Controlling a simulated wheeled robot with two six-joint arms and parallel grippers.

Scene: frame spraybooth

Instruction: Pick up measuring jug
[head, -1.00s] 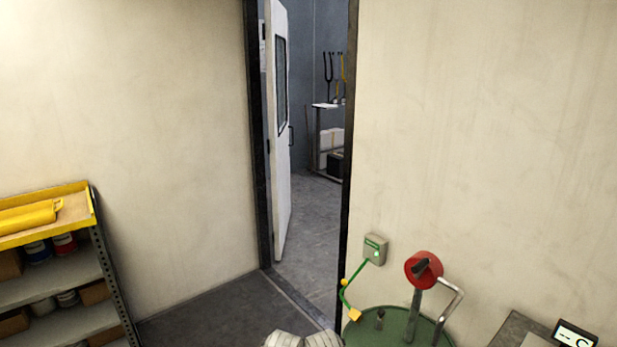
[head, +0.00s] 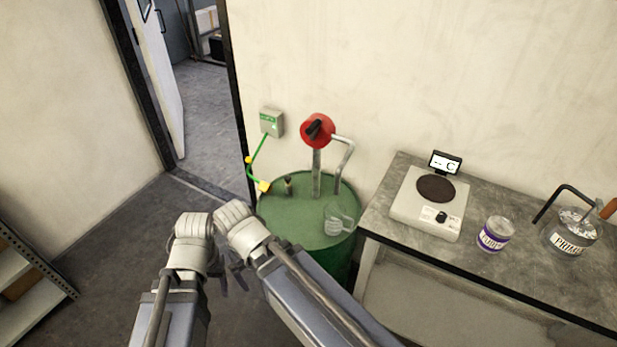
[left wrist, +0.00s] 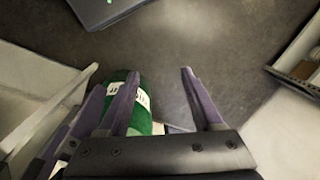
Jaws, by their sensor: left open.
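The measuring jug (head: 338,220) is a small clear vessel standing on the right part of the green drum's (head: 290,214) top in the head view. My left gripper (head: 231,286) hangs low in front of the drum, left of the jug and well apart from it. In the left wrist view its two dark fingers (left wrist: 160,74) are spread with only floor between their tips. The jug does not show clearly there. My right arm reaches in beside the left one; its fingers are mostly hidden, so their opening cannot be told.
A red-headed pump (head: 316,130) with a bent pipe stands on the drum, near a green cable with a yellow clamp (head: 264,187). Floor is clear left of the drum.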

